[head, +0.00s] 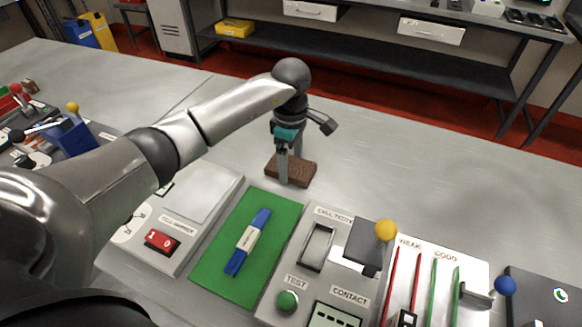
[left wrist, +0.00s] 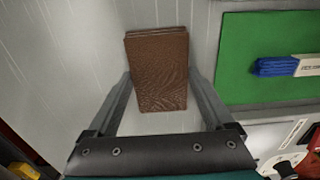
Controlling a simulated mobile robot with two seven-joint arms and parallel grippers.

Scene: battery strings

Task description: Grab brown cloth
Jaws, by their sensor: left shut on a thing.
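The brown cloth (head: 300,172) is a small folded block on the grey table, just behind the green mat. My left gripper (head: 290,172) points down at it, with its fingers on either side of the cloth. In the left wrist view the cloth (left wrist: 158,72) lies between the two fingers (left wrist: 160,95), its layered far edge showing. The left gripper is shut on the cloth, which appears to be at table level. My right gripper is not in view.
A green mat (head: 212,262) with a blue strip (head: 240,258) lies in front. The cell tester (head: 287,262), the cell warmer (head: 205,190) and a board of red and green strips (head: 480,262) stand nearby. The table behind and right of the cloth is clear.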

